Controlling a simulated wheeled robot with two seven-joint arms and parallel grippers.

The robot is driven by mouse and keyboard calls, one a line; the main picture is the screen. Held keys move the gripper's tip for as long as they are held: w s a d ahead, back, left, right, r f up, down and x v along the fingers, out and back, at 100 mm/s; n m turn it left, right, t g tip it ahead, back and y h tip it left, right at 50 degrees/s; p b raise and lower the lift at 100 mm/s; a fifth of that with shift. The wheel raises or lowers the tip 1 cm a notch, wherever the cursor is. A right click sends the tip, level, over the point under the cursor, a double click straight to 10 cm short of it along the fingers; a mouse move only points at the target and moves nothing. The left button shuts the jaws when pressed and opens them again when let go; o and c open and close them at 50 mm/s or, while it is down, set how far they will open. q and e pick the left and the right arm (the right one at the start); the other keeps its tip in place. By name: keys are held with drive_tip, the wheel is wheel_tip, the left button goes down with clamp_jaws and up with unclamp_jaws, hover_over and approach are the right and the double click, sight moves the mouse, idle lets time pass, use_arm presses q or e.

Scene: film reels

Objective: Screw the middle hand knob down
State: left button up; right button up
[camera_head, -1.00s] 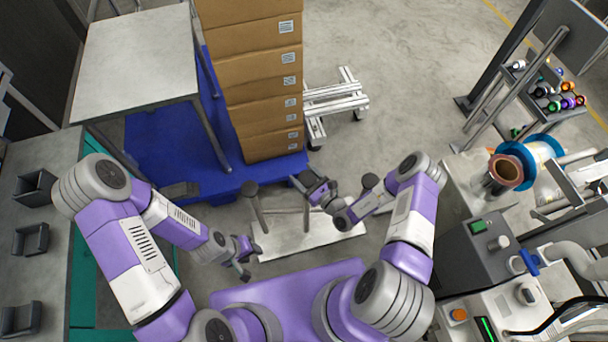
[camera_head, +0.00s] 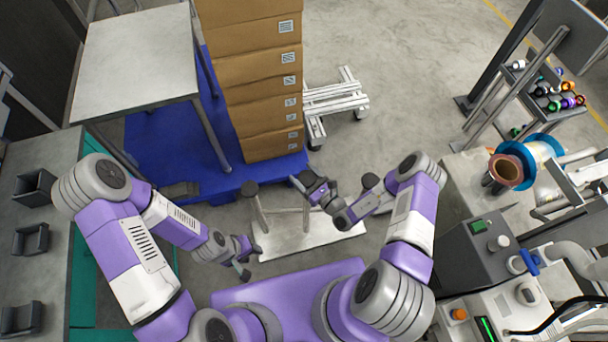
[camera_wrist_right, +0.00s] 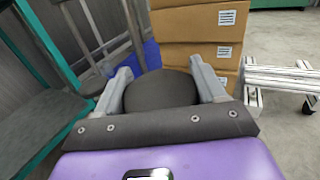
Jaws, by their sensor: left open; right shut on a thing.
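My right gripper (camera_head: 318,190) is above the white base plate (camera_head: 325,238) in the head view. In the right wrist view its two grey fingers (camera_wrist_right: 160,88) are shut on the sides of a round dark knob (camera_wrist_right: 160,92), the middle hand knob. In the head view the gripper largely hides this knob. The left hand knob (camera_head: 249,188) stands on a post at the plate's left end, and the right hand knob (camera_head: 370,180) at its right. My left gripper (camera_head: 243,257) is open and empty, in front of the plate's left end.
A stack of cardboard boxes (camera_head: 262,90) stands on a blue platform (camera_head: 165,148) behind the plate. A white wheeled frame (camera_head: 335,100) is to their right. A control box (camera_head: 485,255) and a reel with a blue rim (camera_head: 541,148) are at the right. Open floor lies behind.

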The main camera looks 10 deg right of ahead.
drive_tip(key=shift+w+r, duration=0.15)
drive_tip(key=shift+r, duration=0.1)
drive_tip(key=o, duration=1)
drive_tip(key=shift+s+d+f, duration=0.15)
drive_tip(key=shift+s+d, duration=0.15)
drive_tip(key=shift+d, duration=0.25)
drive_tip(key=shift+s+d+f, duration=0.15)
drive_tip(key=shift+s+d, duration=0.15)
drive_tip(key=shift+d, duration=0.25)
drive_tip(key=s+d, duration=0.2)
drive_tip(key=d, duration=0.1)
drive_tip(key=s+d+p, duration=0.1)
drive_tip(key=d, duration=0.1)
drive_tip(key=shift+s+d+r, duration=0.15)
drive_tip(key=shift+s+d, duration=0.05)
drive_tip(key=shift+s, duration=0.15)
drive_tip(key=shift+a, duration=0.15)
drive_tip(key=p+v, duration=0.1)
drive_tip(key=v, duration=0.7)
drive_tip(key=shift+a, duration=0.1)
